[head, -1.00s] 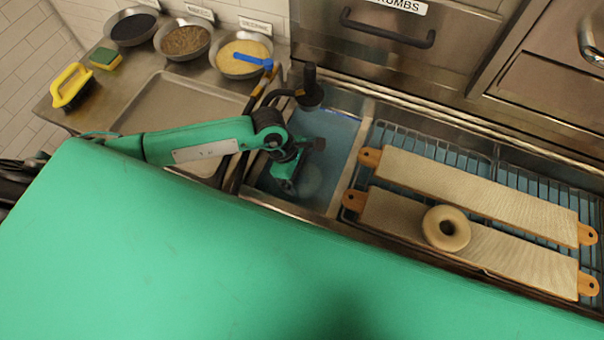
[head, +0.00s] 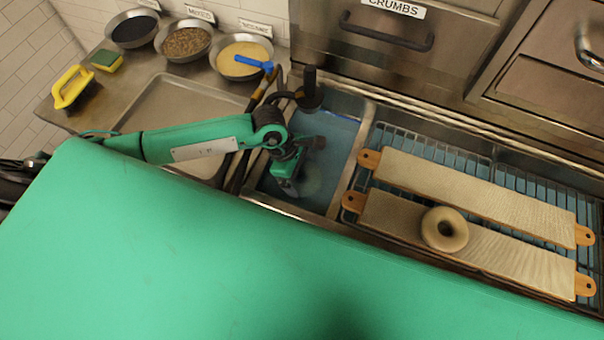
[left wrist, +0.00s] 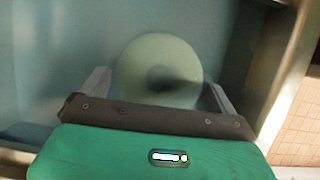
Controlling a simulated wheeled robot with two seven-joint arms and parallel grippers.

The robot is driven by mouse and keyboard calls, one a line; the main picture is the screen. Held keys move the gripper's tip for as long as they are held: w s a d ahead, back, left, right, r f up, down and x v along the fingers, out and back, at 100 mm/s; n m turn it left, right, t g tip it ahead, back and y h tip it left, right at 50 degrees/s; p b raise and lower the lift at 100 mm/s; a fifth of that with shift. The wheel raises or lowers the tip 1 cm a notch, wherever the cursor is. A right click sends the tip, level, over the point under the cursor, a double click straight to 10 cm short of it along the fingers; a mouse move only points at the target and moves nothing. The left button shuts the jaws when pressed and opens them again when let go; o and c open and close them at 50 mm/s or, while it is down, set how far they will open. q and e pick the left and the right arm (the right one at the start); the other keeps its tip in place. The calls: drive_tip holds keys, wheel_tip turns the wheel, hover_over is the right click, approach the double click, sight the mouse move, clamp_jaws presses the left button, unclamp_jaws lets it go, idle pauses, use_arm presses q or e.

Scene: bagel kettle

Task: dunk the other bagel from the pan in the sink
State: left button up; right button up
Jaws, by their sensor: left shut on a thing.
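My left gripper (head: 293,184) reaches down into the water-filled sink (head: 338,131). In the left wrist view, its two fingers (left wrist: 160,92) stand on either side of a pale bagel (left wrist: 150,62) and are shut on it. This bagel shows only faintly in the head view (head: 312,181), looking blurred under the water. The metal pan (head: 165,97) lies left of the sink; its visible part is bare, and my left arm hides its near side. Another bagel (head: 444,229) rests on the near board (head: 510,253). My right gripper is not in view.
A second board (head: 480,195) lies behind the near one on a wire rack (head: 455,148). A dark upright faucet (head: 310,90) stands close to my left wrist. Bowls of toppings (head: 185,41), a sponge (head: 107,60) and a yellow-handled brush (head: 71,86) are at the back left.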

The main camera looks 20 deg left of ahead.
use_arm(q)
wheel_tip(320, 180, up, 12)
drive_tip(key=p, duration=0.5)
drive_tip(key=shift+f, duration=0.2)
idle(0.7)
